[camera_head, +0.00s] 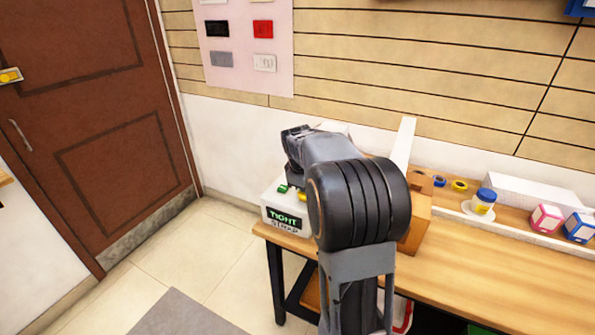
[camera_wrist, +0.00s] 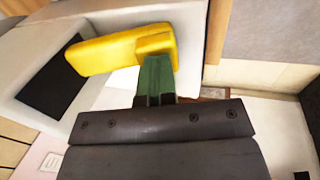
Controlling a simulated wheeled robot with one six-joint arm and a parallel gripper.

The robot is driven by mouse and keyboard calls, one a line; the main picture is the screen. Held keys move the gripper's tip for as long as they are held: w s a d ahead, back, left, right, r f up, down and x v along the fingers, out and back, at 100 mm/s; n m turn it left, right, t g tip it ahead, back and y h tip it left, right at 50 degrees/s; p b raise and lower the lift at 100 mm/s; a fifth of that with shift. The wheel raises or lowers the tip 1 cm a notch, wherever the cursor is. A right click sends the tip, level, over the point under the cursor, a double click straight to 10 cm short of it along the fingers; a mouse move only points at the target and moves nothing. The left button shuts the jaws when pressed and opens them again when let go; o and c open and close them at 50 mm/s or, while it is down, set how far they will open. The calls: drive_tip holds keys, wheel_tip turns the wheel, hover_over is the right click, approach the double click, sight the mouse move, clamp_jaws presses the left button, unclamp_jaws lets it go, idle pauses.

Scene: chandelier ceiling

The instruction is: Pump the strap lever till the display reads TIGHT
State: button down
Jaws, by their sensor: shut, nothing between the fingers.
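The white strap box (camera_head: 284,222) stands at the left end of the wooden bench. Its display (camera_head: 285,219) reads TIGHT in green, with STRAP lettered below it. The yellow lever (camera_head: 302,196) is partly hidden behind my arm; in the wrist view the lever (camera_wrist: 115,52) is a long yellow bar across the white housing. My gripper (camera_wrist: 154,62) is shut, its green fingers together and empty, with the tips at the lever's thicker end. I cannot tell whether they touch it. In the head view only small green bits of my gripper (camera_head: 283,188) show above the box.
A brown wooden block (camera_head: 416,219) with an upright white board stands right of my arm. The front right benchtop is clear. A brown door (camera_head: 92,125) is at left.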

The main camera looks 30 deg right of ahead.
drive_tip(key=shift+s+f, duration=0.25)
drive_tip(key=shift+f, duration=0.5)
drive_tip(key=shift+r, duration=0.1)
drive_tip(key=shift+a+r+p, duration=0.1)
drive_tip(key=shift+r+p, duration=0.2)
drive_tip(key=p+v, duration=0.2)
drive_tip(key=v, duration=1.2)
drive_tip(key=shift+a+p, duration=0.35)
drive_tip(key=shift+a, duration=0.1)
drive_tip(key=shift+r, duration=0.1)
